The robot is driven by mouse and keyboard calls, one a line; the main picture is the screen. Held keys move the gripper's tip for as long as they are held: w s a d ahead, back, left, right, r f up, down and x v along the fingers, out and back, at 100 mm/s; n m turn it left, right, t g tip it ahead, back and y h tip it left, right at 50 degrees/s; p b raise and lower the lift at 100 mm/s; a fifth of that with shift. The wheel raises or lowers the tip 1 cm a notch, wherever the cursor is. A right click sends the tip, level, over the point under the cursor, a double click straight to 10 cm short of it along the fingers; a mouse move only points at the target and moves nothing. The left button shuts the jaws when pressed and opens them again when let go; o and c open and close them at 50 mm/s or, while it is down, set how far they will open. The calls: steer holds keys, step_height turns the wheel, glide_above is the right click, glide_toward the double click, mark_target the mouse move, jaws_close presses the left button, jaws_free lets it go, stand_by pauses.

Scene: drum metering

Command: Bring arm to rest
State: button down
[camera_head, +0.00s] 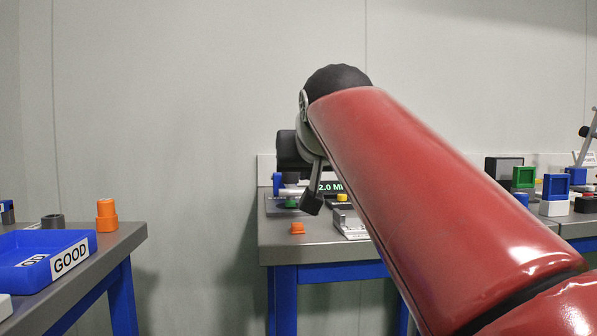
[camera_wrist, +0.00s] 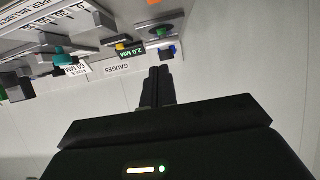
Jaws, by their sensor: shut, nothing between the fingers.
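My red arm (camera_head: 430,200) reaches up from the lower right across the head view, bent at a dark joint at its top. My gripper (camera_head: 312,201) hangs below that joint, in front of the middle bench, partly hidden by the arm. In the wrist view my gripper's dark fingers (camera_wrist: 158,78) are together with nothing between them. They point toward the bench, which shows upside down at the top, and appear apart from it.
The middle bench (camera_head: 290,248) holds a display reading 2.0 MM (camera_head: 329,186) and an orange piece (camera_head: 297,228). A blue GOOD tray (camera_head: 78,254) and an orange cylinder (camera_head: 107,215) are on the left bench. A gap separates these benches.

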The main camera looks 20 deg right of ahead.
steer(key=shift+s+a, duration=0.15)
steer(key=shift+s, duration=0.35)
steer(key=s+a+f+n+g+y+p, duration=0.1)
steer(key=s+a+f+g+p, duration=0.1)
steer(key=s+f, duration=0.4)
steer(key=s+a+f+n+g+y+p, duration=0.1)
steer(key=s+a+f+g+p, duration=0.1)
steer(key=f, duration=1.2)
steer(key=s+a+f+n+g+y+p, duration=0.1)
steer(key=s+a+f+p, duration=0.3)
steer(key=s+f, duration=0.5)
steer(key=shift+s+a+f+g+y, duration=0.35)
steer(key=shift+a+f+g, duration=0.2)
steer(key=shift+f+g, duration=0.4)
